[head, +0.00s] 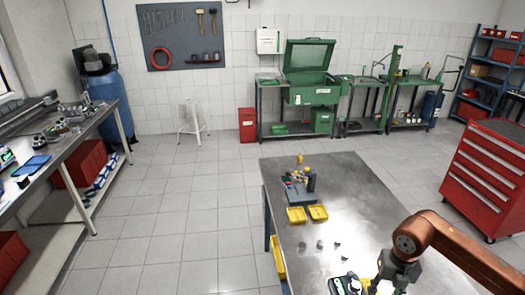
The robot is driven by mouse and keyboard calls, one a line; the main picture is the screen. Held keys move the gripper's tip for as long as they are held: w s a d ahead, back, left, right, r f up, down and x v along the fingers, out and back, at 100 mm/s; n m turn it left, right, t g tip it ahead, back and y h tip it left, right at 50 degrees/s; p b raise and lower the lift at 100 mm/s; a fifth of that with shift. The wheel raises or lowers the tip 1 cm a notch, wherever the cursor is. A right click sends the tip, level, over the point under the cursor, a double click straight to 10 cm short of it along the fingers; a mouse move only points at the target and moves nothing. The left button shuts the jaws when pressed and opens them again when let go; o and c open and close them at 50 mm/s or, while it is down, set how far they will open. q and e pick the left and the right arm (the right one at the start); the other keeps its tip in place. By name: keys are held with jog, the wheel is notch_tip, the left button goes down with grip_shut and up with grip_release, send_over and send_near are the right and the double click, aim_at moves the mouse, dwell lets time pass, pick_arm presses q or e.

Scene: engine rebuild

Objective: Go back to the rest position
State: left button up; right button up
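My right arm, copper-coloured, reaches in from the right edge over the near end of the metal table (345,180). My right gripper (388,284) points down at the bottom edge of the head view. Its fingertips are too small and cut off to show whether they are open or shut, or whether they hold anything. A small dark, green and white device (346,285) lies just left of it, with a bit of yellow between them. My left gripper is not in view.
A red tool cabinet (486,170) stands right, a workbench (75,150) left. The tiled floor (170,215) between is clear.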

notch_tip(320, 180, down, 9)
jog(key=shift+r, duration=0.1)
jog(key=n+p, duration=0.1)
jog(key=n, duration=0.4)
jog(key=shift+r, duration=0.15)
jog(key=n+p, duration=0.2)
jog(key=n, duration=0.4)
jog(key=n+p, duration=0.3)
jog(key=n, duration=0.3)
jog(key=n+p, duration=0.2)
jog(key=n, duration=0.2)
jog(key=shift+n+p, duration=0.5)
jog(key=shift+n, duration=0.1)
jog(key=shift+d, duration=0.1)
